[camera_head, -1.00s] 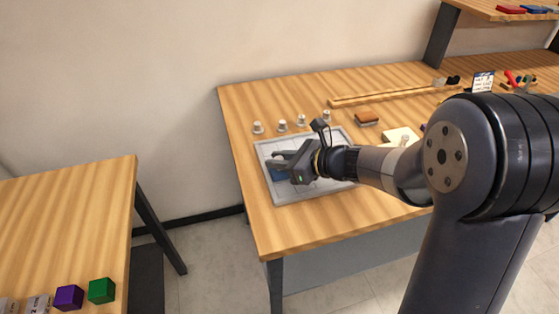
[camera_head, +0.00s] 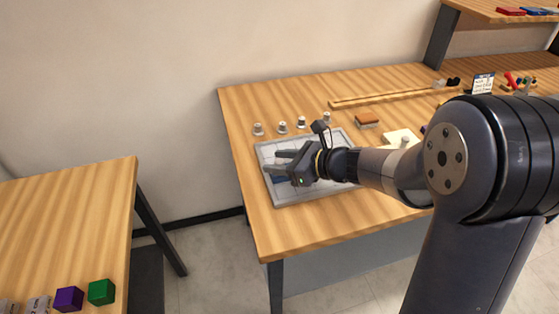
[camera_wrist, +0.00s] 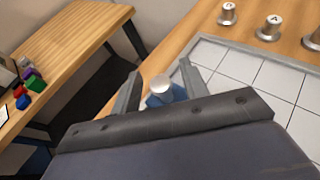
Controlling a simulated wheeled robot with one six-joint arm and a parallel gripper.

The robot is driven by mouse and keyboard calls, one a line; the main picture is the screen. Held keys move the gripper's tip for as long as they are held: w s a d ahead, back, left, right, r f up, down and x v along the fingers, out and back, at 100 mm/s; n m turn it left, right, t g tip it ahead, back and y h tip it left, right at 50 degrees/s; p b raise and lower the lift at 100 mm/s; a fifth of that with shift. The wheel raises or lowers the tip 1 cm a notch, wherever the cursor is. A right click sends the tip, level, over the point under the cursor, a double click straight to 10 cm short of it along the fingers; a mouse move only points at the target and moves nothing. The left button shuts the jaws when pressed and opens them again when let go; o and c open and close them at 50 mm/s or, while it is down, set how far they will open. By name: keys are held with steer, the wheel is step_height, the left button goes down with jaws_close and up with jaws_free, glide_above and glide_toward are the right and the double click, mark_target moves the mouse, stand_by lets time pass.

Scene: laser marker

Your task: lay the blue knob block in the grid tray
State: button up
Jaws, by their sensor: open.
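The blue knob block (camera_head: 280,180) is in the left part of the grey grid tray (camera_head: 313,196), mostly hidden by my gripper in the head view. In the wrist view the blue block (camera_wrist: 153,101) shows a round silver knob on top, between my two fingers. My gripper (camera_head: 277,161) is open above the tray's left side. In the wrist view the fingers of my gripper (camera_wrist: 160,70) stand apart on either side of the knob, with gaps visible. The tray's white grid (camera_wrist: 240,62) shows to the right. Whether the block lies flat is hidden.
Several silver knobbed pieces (camera_head: 282,127) stand along the tray's back edge. A brown block (camera_head: 367,120) and a pale block (camera_head: 400,138) lie to the right. A separate table at left carries purple (camera_head: 69,299) and green (camera_head: 101,291) cubes.

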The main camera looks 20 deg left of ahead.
steer(key=v, duration=1.2)
